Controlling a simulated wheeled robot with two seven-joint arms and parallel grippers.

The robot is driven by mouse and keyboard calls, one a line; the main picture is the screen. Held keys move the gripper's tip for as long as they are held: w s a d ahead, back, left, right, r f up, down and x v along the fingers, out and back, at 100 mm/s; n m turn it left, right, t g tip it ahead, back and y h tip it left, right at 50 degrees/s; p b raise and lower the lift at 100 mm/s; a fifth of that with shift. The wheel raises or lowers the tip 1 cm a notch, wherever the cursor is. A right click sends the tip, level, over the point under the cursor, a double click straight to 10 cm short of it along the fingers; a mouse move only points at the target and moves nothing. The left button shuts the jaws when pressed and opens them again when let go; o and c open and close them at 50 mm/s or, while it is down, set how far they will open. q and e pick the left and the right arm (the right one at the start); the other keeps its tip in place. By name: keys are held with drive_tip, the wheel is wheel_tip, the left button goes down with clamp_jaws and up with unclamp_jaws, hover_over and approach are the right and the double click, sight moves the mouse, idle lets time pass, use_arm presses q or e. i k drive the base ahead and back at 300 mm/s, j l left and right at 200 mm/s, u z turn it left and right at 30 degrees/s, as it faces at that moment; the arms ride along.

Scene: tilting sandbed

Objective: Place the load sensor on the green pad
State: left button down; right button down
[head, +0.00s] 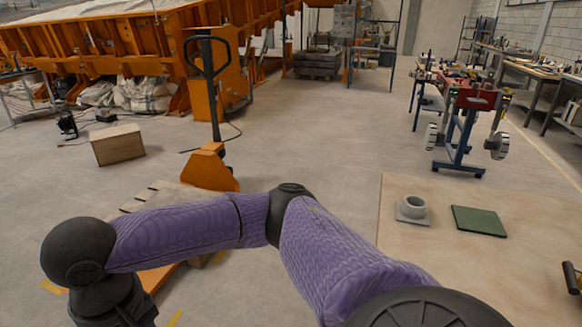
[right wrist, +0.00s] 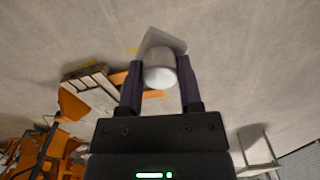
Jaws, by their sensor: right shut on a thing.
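The green pad (head: 479,221) lies flat on a tan board or tabletop at the right of the head view, with nothing on it. My right gripper (right wrist: 160,72), in the right wrist view, is shut on a pale grey round piece with a flat plate behind it, which looks like the load sensor (right wrist: 160,76). It is held off the floor, away from the pad. Neither gripper shows in the head view; a purple arm of mine crosses its lower middle, and its lower end leaves the frame at bottom left.
A grey ring-shaped holder on a square base (head: 413,208) stands left of the pad on the tan board (head: 400,258). An orange pallet jack (head: 209,168) and a cardboard box (head: 118,145) stand left. The middle floor is open.

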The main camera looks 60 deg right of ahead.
sight(478, 219)
drive_tip(key=i+l+z, duration=0.15)
drive_tip(key=i+z, duration=0.55)
drive_tip(key=z, duration=0.15)
drive_tip(key=i+j+z, duration=0.1)
drive_tip(key=i+z, duration=0.35)
drive_tip(key=i+j+z, duration=0.2)
drive_tip(key=z, duration=0.25)
drive_tip(key=i+l+z, duration=0.25)
drive_tip(key=z, duration=0.25)
drive_tip(key=i+l+z, duration=0.1)
drive_tip(key=i+z, duration=0.25)
drive_tip(key=z, duration=0.15)
drive_tip(key=i+z, duration=0.35)
drive_tip(key=z, duration=0.15)
drive_tip(key=i+j+z, duration=0.15)
drive_tip(key=i+z, duration=0.2)
drive_tip(key=z, duration=0.15)
drive_tip(key=i+l+z, duration=0.3)
drive_tip(key=i, duration=0.35)
